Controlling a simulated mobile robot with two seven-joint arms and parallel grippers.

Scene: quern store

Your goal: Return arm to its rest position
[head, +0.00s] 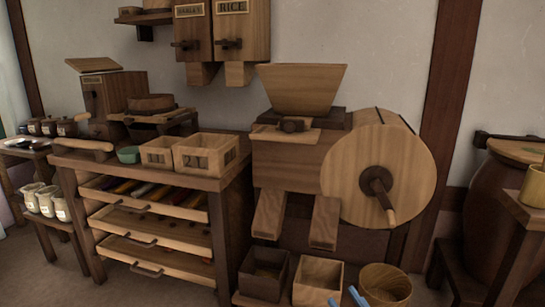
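Only the blue fingertips of my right gripper (346,298) show, at the bottom edge of the head view. They stand apart with a gap between them, and nothing shows between them. They appear in front of the light square wooden box (318,272) and the round wooden tub (386,284); I cannot tell whether they touch either. The rest of my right arm is out of the picture. My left gripper and arm do not show.
A wooden mill (290,155) with a hopper and large cranked wheel stands behind the boxes. A drawer cabinet (232,185) with several open drawers stands left. A dark barrel (492,215) and a table (522,214) stand right. Floor shows at the lower left.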

